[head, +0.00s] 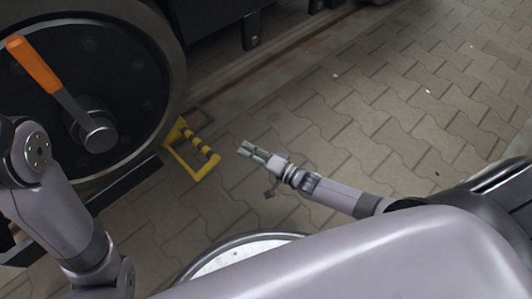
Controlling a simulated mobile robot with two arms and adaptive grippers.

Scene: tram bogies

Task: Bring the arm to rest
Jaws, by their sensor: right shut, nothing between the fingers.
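My right gripper (255,153) is at the middle of the head view, at the end of my right arm, which comes in from the right. Its fingers are together with nothing between them. It is over the paved floor, apart from the things around it. My left arm shows at the left edge, bent, and its gripper is not in view.
A large dark wheel (135,75) stands at the upper left. An orange-handled tool (50,80) is at its hub. The paved floor (400,110) to the right is mostly clear.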

